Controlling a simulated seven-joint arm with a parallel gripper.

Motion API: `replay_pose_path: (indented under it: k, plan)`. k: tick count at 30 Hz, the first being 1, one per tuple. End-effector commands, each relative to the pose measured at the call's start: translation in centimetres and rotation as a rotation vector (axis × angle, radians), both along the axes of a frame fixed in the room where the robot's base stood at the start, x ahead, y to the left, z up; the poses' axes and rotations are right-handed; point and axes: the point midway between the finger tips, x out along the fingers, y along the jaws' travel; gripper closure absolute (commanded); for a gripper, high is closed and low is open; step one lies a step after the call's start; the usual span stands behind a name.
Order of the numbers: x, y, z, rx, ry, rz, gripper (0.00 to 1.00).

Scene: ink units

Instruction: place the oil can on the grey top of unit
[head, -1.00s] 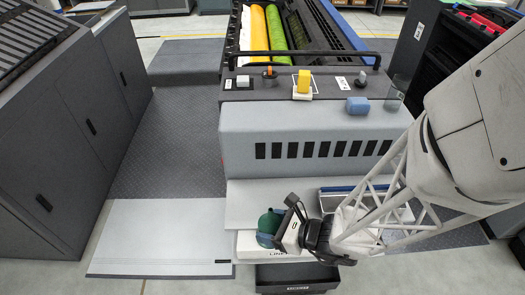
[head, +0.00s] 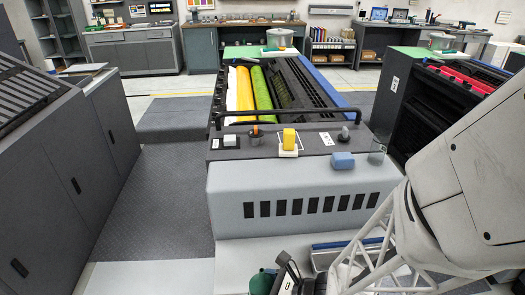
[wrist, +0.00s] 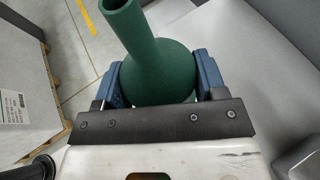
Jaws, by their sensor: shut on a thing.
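The oil can is dark green with a round body and a narrow spout. In the wrist view the oil can (wrist: 160,70) sits between the blue fingers of my gripper (wrist: 160,80), which are shut on its body; the spout points up and left. In the head view the oil can (head: 262,282) and my gripper (head: 284,277) are at the bottom edge, partly cut off, in front of the unit. The light grey top of the unit (head: 270,178), above a row of dark slots, lies behind and above them.
A blue block (head: 343,160) and a clear glass (head: 377,156) stand toward the back right of the grey top. The grey top's left and middle look clear.

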Motion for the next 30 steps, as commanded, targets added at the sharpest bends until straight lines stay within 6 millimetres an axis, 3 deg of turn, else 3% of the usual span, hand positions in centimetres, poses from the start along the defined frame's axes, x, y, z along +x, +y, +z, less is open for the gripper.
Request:
replay_pose_path:
  k: [8,14,21,30]
  plan:
    - [5.0,-0.1,3.5,0.016,-0.007,0.010,0.77]
    - [10.4,-0.4,8.1,0.022,-0.007,0.020,0.77]
    - [16.3,-1.2,14.8,0.015,-0.006,0.019,0.77]
    - [20.4,-1.9,20.9,0.000,-0.003,0.007,0.77]
